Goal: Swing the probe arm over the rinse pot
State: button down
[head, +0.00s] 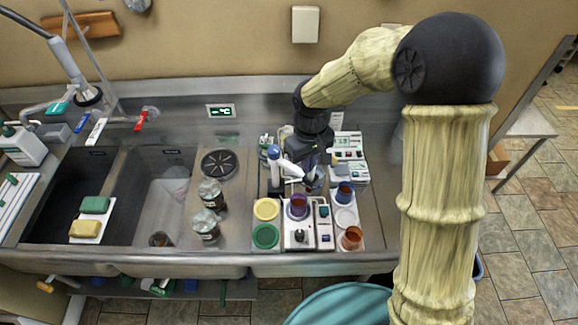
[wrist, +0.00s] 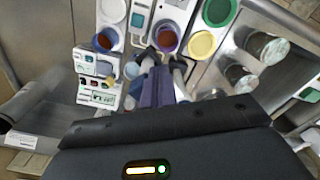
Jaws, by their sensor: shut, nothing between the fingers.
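The probe arm (head: 290,168) looks like a white bar on a post with a blue cap (head: 273,152), just left of my gripper in the head view. My gripper (head: 311,178) points down over the back of the bench equipment, its fingers together. In the wrist view my gripper (wrist: 161,62) shows beside pale parts that I cannot sort out clearly. A purple-rimmed cup (head: 298,207) with brown contents stands in front of it, and also shows in the wrist view (wrist: 166,38). A blue-rimmed cup (head: 345,193) stands to its right. I cannot tell which cup is the rinse pot.
Yellow (head: 266,209) and green (head: 265,236) round lids lie left of the cups. An orange-brown cup (head: 352,238) is at front right. Capped jars (head: 210,194) stand farther left, before the sink (head: 155,190). A device with buttons (head: 349,147) stands at the back right.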

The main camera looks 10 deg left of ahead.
jog(key=shift+w+d, duration=0.3)
jog(key=shift+w, duration=0.15)
jog(key=shift+w+d+p, duration=0.35)
jog(key=shift+w+p, duration=0.05)
jog(key=shift+w, duration=0.35)
jog(key=shift+w+d+p, duration=0.35)
jog(key=shift+w+p, duration=0.05)
jog(key=shift+w, duration=0.35)
